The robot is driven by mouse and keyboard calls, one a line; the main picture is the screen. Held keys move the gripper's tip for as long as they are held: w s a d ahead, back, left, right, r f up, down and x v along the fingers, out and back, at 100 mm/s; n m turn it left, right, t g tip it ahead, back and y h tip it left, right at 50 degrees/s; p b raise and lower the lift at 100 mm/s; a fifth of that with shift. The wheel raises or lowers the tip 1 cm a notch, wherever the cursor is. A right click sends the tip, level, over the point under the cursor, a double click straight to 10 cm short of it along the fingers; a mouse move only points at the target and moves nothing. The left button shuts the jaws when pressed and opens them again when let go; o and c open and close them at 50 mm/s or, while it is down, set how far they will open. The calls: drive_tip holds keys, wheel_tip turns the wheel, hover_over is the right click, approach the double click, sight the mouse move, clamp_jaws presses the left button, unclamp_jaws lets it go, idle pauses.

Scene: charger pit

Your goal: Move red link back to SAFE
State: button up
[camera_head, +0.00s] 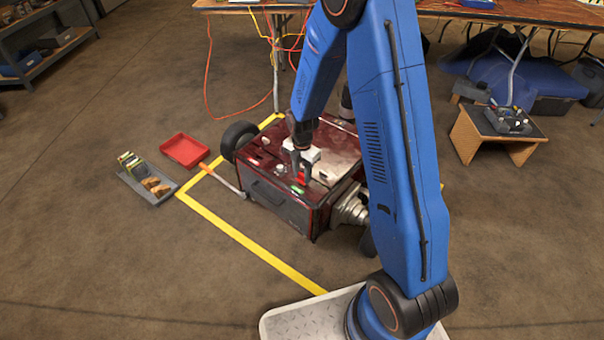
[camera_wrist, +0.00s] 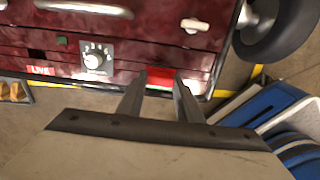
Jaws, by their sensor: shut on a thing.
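The red link (camera_wrist: 160,80) is a small bright red piece on top of the dark red machine (camera_head: 330,150). My gripper (camera_wrist: 159,84) is shut on it, with one finger on each side. In the head view my gripper (camera_head: 302,174) points down at the machine's top, and red shows between its fingers. A green mark (camera_head: 297,190) lies just in front of it. In the wrist view a red LIVE label (camera_wrist: 40,70) sits at the left, beside a dial (camera_wrist: 95,60). No SAFE label is readable. The link's lower part is hidden.
Yellow tape (camera_head: 240,237) borders the machine on the floor. A red tray (camera_head: 184,150) and a grey tray (camera_head: 150,188) with small items stand to the left. A wooden stand (camera_head: 490,143) is at right. Cables (camera_head: 208,80) hang from the back table. The front-left floor is clear.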

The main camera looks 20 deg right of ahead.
drive_tip(key=shift+f, duration=1.25)
drive_tip(key=o, duration=1.2)
wheel_tip(320, 180, up, 17)
drive_tip(key=shift+r, duration=0.2)
idle(0.4)
